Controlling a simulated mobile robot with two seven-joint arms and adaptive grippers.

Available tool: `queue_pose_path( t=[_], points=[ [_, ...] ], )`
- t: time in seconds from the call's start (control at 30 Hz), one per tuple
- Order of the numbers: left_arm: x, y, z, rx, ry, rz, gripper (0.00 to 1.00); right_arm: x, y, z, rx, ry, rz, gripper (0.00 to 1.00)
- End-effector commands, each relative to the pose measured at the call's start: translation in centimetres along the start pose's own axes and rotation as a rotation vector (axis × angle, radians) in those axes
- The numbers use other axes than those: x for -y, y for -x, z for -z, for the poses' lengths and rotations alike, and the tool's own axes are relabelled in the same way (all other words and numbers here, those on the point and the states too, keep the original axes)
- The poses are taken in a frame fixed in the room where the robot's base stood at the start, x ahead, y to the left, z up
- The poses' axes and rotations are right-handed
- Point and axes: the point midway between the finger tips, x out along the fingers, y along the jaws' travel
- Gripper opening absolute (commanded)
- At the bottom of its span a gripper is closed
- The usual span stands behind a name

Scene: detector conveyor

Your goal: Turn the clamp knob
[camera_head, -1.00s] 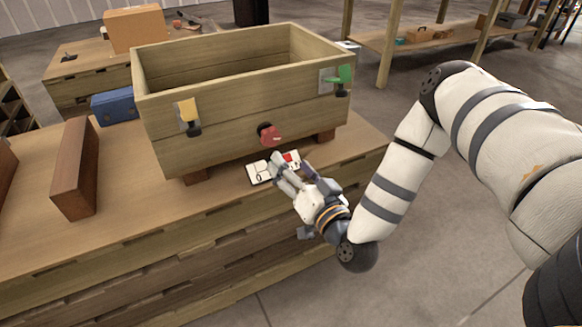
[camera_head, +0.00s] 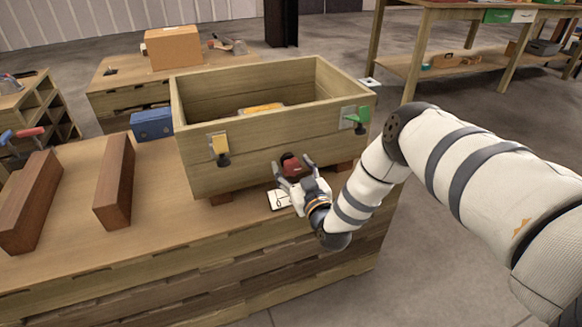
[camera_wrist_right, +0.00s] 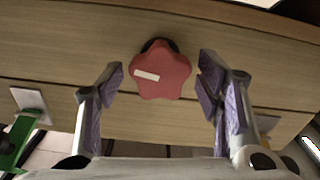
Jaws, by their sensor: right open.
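The clamp knob (camera_head: 293,166) is red and lobed, on the front wall of a wooden box (camera_head: 245,160). In the right wrist view the knob (camera_wrist_right: 160,71) has a white mark on its face and sits between the two fingers. My right gripper (camera_head: 293,170) is open in front of it, with a finger at each side. In the wrist view the right gripper (camera_wrist_right: 160,82) shows a gap on both sides of the knob. My left gripper is not in view.
The box has a yellow latch (camera_head: 220,147) and a green latch (camera_head: 357,117) on its front. A white card (camera_head: 280,199) lies below the knob on the workbench (camera_head: 165,225). Reddish-brown blocks (camera_head: 114,182) and a blue case (camera_head: 151,124) stand to the left.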

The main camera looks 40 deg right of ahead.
Motion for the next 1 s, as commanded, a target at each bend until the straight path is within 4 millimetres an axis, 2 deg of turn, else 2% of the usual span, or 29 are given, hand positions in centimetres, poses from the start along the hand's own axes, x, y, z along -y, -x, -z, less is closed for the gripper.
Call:
queue_pose_path(
  t=[0.13, 0.37, 0.57, 0.8, 1.0],
  points=[
    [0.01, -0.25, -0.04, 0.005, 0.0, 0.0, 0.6, 0.01, -1.01, -0.01, 0.001, -0.001, 0.0, 0.6],
    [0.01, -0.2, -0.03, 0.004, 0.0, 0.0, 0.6, 0.0, -1.09, 0.1, 0.0, -0.001, 0.0, 0.57],
    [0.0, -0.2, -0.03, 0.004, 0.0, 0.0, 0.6, 0.0, -1.06, 0.09, 0.0, -0.001, 0.0, 0.12],
    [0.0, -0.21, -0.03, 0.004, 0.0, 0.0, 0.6, -0.02, -1.05, 0.08, 0.0, -0.013, 0.0, 0.11],
    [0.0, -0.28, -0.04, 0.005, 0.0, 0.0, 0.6, -0.05, -1.04, 0.05, 0.0, -0.092, 0.0, 0.11]
  ],
)
